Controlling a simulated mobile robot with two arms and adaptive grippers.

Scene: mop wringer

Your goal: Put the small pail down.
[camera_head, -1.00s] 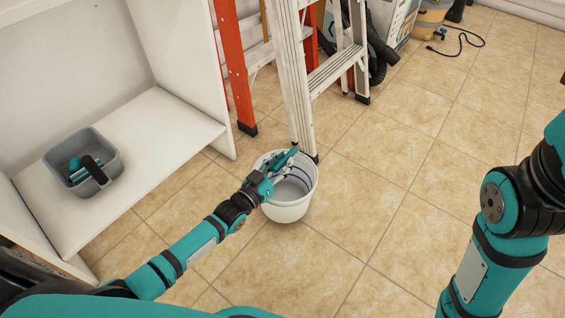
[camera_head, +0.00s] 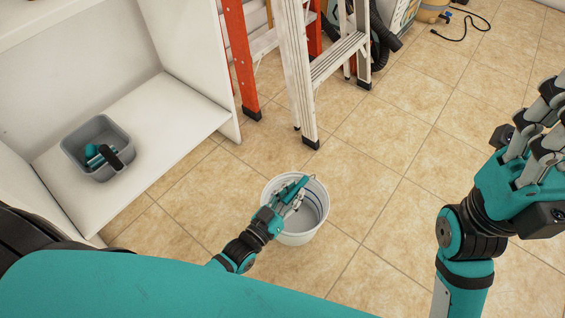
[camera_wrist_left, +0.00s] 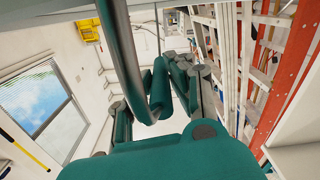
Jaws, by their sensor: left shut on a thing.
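The small pail (camera_head: 300,228) is a round, light grey-white bucket with a dark line inside its wall, at the middle bottom of the head view. It looks upright over the floor. I cannot tell whether its base touches the tiles. My left gripper (camera_head: 293,191) is shut on the pail at its top, with the fingers over the opening. The fingers hide part of the far rim and inside. My right gripper (camera_head: 543,140) is raised at the right, away from the pail.
A stepladder (camera_head: 297,75) stands just behind the pail, beside an orange-red ladder (camera_head: 239,60). A white shelf (camera_head: 165,125) at the left holds a grey tub (camera_head: 82,158) with teal and black items. Tiled floor (camera_head: 400,165) right of the pail is clear.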

